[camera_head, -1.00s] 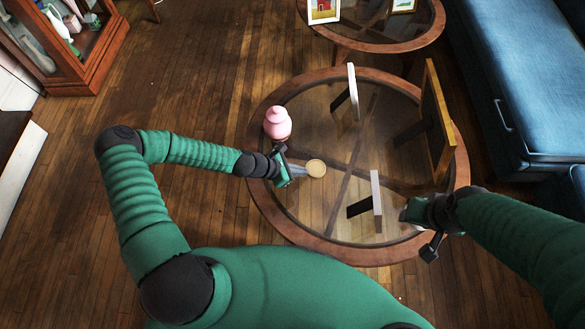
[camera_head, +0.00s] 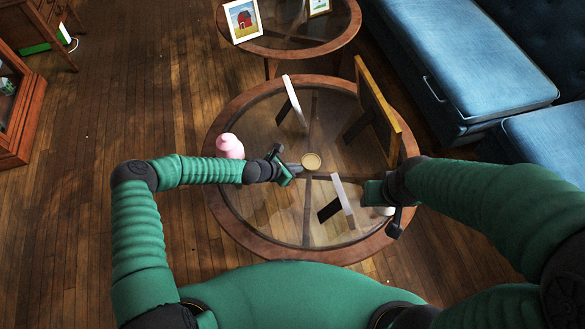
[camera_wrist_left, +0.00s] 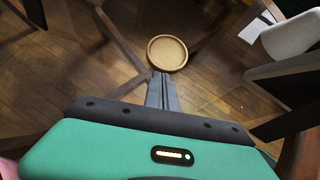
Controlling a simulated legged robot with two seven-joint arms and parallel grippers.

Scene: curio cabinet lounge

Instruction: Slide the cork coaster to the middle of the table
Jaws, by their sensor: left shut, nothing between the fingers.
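The round cork coaster (camera_head: 311,161) lies on the glass top of the round wooden-rimmed table (camera_head: 229,233), near its middle. In the left wrist view the coaster (camera_wrist_left: 167,53) has a raised rim and sits just beyond the fingertips. My left gripper (camera_head: 298,168) is shut and empty, its tips at the coaster's near left edge, touching or nearly so. In the left wrist view its shut fingers (camera_wrist_left: 161,92) point at the coaster. My right gripper (camera_head: 380,194) is at the table's right side; its fingers are not clear.
Picture frames stand on the table: a white-edged one (camera_head: 295,102) at the back, a wooden one (camera_head: 377,108) at right, a pale one (camera_head: 343,197) in front. A pink ornament (camera_head: 229,146) is behind my left forearm. A blue sofa (camera_head: 460,65) is right.

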